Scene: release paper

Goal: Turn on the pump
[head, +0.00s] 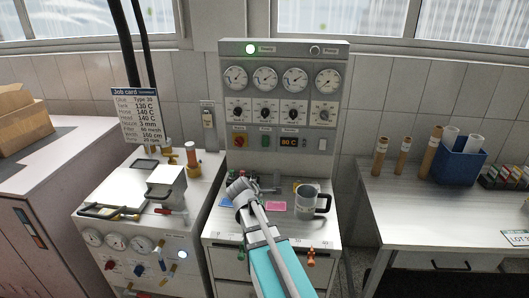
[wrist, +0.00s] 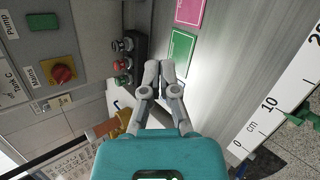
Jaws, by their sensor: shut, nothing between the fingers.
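The pump control is a green button (head: 265,141) on the grey upright control panel (head: 333,95). In the wrist view the green button (wrist: 43,22), marked Pump, is at the top left. The main switch (head: 239,141) is a red knob on yellow, left of the green button; it also shows in the wrist view (wrist: 63,74). My gripper (head: 237,187) is shut and empty, below the panel and apart from the green button. In the wrist view its fingertips (wrist: 159,75) are close together.
A grey mug (head: 304,205) stands right of my gripper on the worktop. A small box with black and red buttons (wrist: 125,62) is near my fingertips. Coloured cards lie on the worktop, including a pink one (head: 276,206). A machine (head: 137,225) stands left.

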